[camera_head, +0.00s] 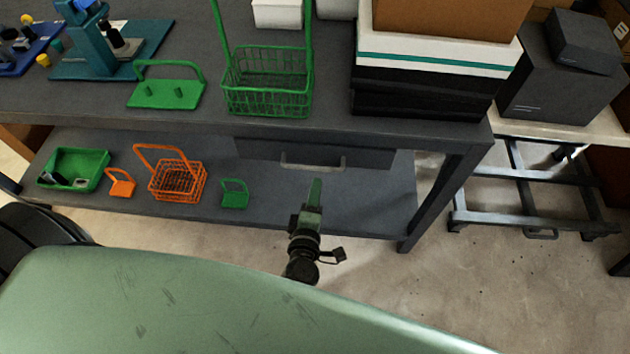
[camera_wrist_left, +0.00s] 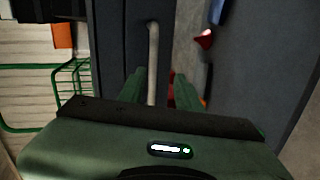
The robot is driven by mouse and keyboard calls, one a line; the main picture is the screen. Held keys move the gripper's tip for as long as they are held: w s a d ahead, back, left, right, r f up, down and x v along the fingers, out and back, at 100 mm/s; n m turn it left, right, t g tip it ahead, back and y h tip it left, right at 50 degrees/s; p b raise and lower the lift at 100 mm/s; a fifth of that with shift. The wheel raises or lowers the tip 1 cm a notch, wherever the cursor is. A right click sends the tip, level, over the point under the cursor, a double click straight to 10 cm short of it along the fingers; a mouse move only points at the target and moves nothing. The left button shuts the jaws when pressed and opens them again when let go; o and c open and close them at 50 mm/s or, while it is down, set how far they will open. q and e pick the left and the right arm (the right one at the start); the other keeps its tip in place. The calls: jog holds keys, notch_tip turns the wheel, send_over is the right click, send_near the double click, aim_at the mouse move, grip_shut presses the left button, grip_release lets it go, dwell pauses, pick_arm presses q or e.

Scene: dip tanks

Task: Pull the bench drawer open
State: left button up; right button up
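The bench drawer has a dark front (camera_head: 365,157) under the bench top and looks shut in the head view. Its pale bar handle (camera_head: 313,167) is at the middle of the front. My left gripper (camera_head: 315,186) points at the handle from just below it in the picture. In the left wrist view, my left gripper (camera_wrist_left: 160,88) has its two green fingers apart. The handle (camera_wrist_left: 152,60) shows between them, nearer the left finger, with a gap to the right one. I cannot tell whether a finger touches it. My right gripper is not in view.
The bench top (camera_head: 200,120) carries a green wire basket (camera_head: 267,95) and stacked boxes (camera_head: 430,70). The lower shelf (camera_head: 350,210) holds a green tray (camera_head: 75,167) and an orange basket (camera_head: 178,180). A bench leg (camera_head: 440,195) stands right of the drawer. Floor is clear in front.

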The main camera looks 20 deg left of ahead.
aim_at(315, 167)
pick_arm(q)
jog(key=shift+n+y, duration=0.4)
jog(key=shift+n, duration=0.4)
jog(key=x, duration=0.5)
jog(key=r+x, duration=0.1)
jog(key=x, duration=0.2)
jog(key=shift+a, duration=0.4)
grip_shut()
